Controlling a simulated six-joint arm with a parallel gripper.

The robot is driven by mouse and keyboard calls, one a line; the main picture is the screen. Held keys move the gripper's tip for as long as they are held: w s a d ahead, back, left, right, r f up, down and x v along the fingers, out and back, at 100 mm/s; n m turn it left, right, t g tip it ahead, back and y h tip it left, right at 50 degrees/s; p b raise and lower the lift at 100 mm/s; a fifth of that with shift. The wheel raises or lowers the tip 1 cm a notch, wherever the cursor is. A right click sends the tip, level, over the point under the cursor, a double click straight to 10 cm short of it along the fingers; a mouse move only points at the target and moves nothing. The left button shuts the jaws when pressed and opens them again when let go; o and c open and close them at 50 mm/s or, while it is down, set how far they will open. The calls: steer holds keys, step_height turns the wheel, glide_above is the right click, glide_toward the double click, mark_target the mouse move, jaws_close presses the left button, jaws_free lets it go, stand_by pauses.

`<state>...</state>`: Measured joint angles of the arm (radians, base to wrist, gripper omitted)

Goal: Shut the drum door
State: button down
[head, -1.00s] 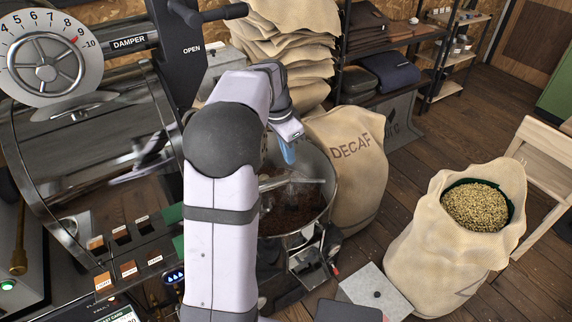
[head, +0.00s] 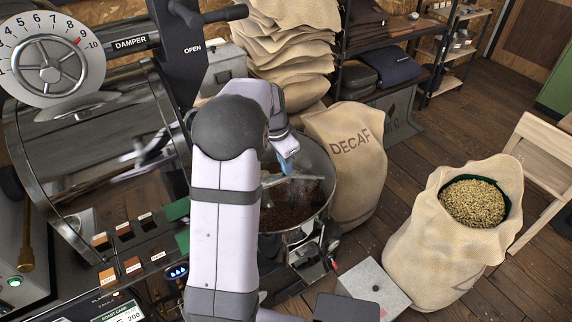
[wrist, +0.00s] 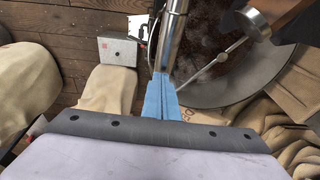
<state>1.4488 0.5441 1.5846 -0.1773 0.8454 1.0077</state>
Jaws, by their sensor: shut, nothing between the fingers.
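A dark plate marked OPEN (head: 188,62) with a black lever (head: 226,13) stands at the front of the roaster's shiny drum (head: 100,150), at upper left in the head view. I cannot tell where the drum door's edge is, as my arm covers much of the drum's front. My gripper (head: 287,164) has blue fingers and is over the round cooling tray (head: 326,200), right of the plate and apart from it. In the wrist view the fingers (wrist: 163,97) are shut and empty. Their tips are close to a shiny metal tube (wrist: 172,38); contact is unclear.
The tray holds dark beans (head: 285,215) under a metal stirring arm. A DECAF sack (head: 350,165) stands behind it. An open sack of pale beans (head: 430,245) stands at right. A damper dial (head: 50,58) is at upper left. Wooden floor is clear between the sacks.

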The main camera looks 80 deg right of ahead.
steer(key=shift+f, duration=0.1)
steer(key=shift+s+f+y+p, duration=0.1)
steer(key=shift+f+y+p, duration=0.25)
steer(key=shift+f, duration=0.2)
step_height(320, 180, down, 3)
steer(key=shift+f+t+y, duration=0.2)
steer(key=shift+t+y, duration=0.45)
steer(key=shift+t, duration=0.25)
steer(key=w+a+f+t+y+b, duration=0.3)
steer(key=w+a+f+b, duration=0.1)
steer(key=f, duration=0.4)
steer(key=w+a+f+t+y+b, duration=0.3)
steer(key=w+a+f+b, duration=0.1)
steer(key=f, duration=0.4)
steer(key=shift+w+a, duration=0.75)
steer(key=shift+w, duration=0.1)
steer(key=shift+f, duration=0.1)
steer(key=b+v, duration=0.3)
steer(key=v, duration=0.4)
steer(key=shift+s, duration=0.25)
